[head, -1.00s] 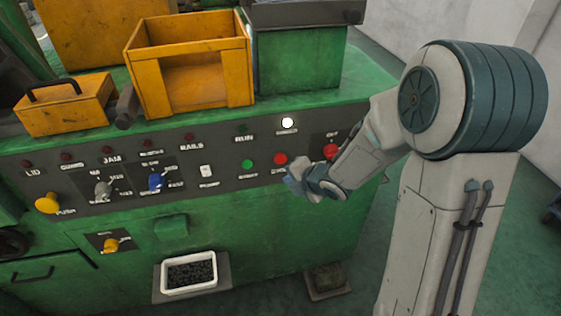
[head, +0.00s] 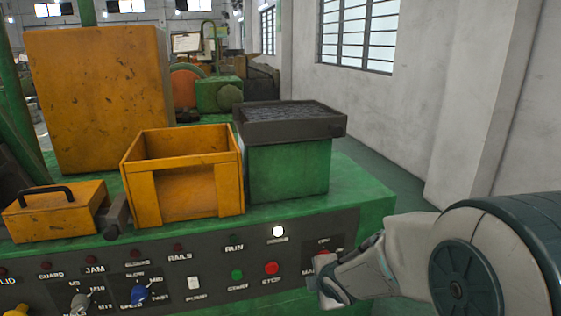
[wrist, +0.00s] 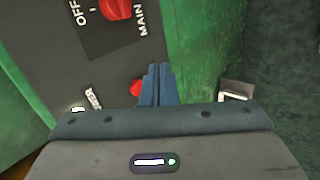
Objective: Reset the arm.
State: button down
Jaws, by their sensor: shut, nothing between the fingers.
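My gripper (head: 328,290) is at the right end of the dark control panel (head: 60,262), just below the red main switch (head: 322,256), which it and my arm partly cover. In the wrist view my gripper (wrist: 156,85) is shut and empty, its blue fingers together. The red main switch (wrist: 116,8) shows at the top of that view, and a red button (wrist: 136,87) is just left of the fingers. Whether the fingers touch the panel I cannot tell.
The green machine carries an open yellow bin (head: 187,190), a green box with a dark tray (head: 290,122), and a yellow toolbox (head: 55,210). A white lamp (head: 278,232) is lit. Open floor (head: 385,185) lies right of the machine, before a pale wall (head: 465,100).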

jog(key=s+d+r+m+g+h, duration=0.25)
jog(key=s+d+r+m, duration=0.4)
jog(key=s+m, duration=0.45)
jog(key=s+r+m+g, duration=0.1)
jog(key=s+m+g, duration=0.1)
jog(key=s+m, duration=0.7)
jog(key=shift+s+a+r+y, duration=0.35)
jog(key=shift+s+a+y, duration=0.1)
jog(key=shift+s, duration=0.2)
jog(key=shift+d, duration=0.15)
